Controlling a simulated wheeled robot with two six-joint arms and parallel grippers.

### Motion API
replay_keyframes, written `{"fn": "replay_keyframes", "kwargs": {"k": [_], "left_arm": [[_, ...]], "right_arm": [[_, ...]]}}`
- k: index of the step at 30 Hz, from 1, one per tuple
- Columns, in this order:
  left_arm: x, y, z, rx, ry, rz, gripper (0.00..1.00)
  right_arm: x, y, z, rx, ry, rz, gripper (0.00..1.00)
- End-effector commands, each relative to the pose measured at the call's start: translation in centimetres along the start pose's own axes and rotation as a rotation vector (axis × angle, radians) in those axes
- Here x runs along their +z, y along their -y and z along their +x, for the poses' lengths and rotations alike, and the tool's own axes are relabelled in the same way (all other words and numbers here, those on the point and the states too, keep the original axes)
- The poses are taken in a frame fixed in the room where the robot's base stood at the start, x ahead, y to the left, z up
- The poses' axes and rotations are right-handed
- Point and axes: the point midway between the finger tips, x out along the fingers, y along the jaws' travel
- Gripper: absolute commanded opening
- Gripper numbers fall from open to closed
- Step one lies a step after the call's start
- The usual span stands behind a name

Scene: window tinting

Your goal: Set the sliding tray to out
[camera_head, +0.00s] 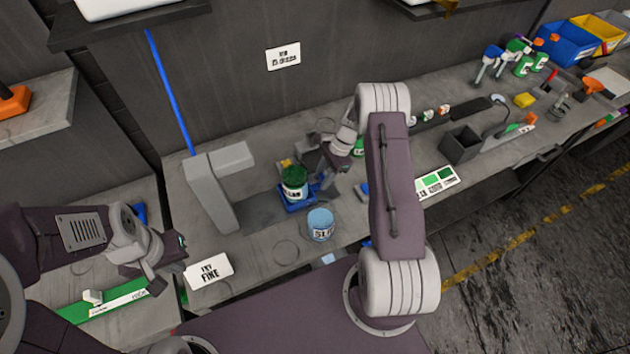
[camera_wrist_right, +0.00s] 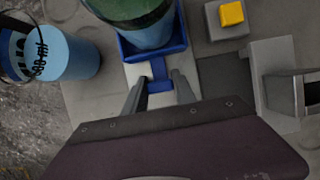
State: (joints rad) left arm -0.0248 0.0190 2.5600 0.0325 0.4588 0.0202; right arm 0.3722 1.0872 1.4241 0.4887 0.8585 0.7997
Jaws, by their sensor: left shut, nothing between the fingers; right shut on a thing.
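The blue sliding tray (camera_head: 294,209) stands on the bench beside a grey L-shaped device, with a dark green jar (camera_head: 294,183) on it. In the right wrist view the tray (camera_wrist_right: 126,52) has a blue handle (camera_wrist_right: 159,86) on its near side. My right gripper (camera_head: 326,182) is shut on this handle; its fingers (camera_wrist_right: 159,94) sit on either side of it. The jar (camera_wrist_right: 145,20) covers most of the tray floor. My left gripper (camera_head: 180,243) is shut and empty, apart from the tray, above the left part of the bench.
A light blue can (camera_head: 320,225) stands close to the tray, and also shows in the right wrist view (camera_wrist_right: 68,54). A grey device (camera_head: 214,185) is left of the tray. A yellow button (camera_wrist_right: 231,14) is nearby.

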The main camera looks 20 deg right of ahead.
Motion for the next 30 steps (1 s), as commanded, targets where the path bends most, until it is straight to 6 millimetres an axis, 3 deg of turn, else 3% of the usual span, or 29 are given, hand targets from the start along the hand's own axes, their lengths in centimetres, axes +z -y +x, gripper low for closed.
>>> {"fn": "replay_keyframes", "kwargs": {"k": [8, 9, 11, 12, 22, 30], "left_arm": [[0.0, 0.0, 0.0, 0.0, 0.0, 0.0, 0.0], [0.0, 0.0, 0.0, 0.0, 0.0, 0.0, 0.0], [0.0, 0.0, 0.0, 0.0, 0.0, 0.0, 0.0], [0.0, 0.0, 0.0, 0.0, 0.0, 0.0, 0.0], [0.0, 0.0, 0.2, 0.0, 0.0, 0.0, 0.0], [0.2, 0.0, 1.7, 0.0, 0.0, 0.0, 0.0]], "right_arm": [[-0.4, 0.1, -0.3, -0.005, -0.009, -0.001, 0.0], [-0.4, 0.1, -0.3, -0.005, -0.009, -0.001, 0.35], [-0.5, 0.1, -0.3, -0.005, -0.01, -0.001, 0.52], [-0.4, 0.1, -0.3, -0.005, -0.009, -0.001, 0.55], [-0.4, 0.1, -0.6, -0.005, -0.007, -0.001, 0.55], [-0.6, 0.1, -6.2, -0.008, -0.008, 0.0, 0.55]]}}
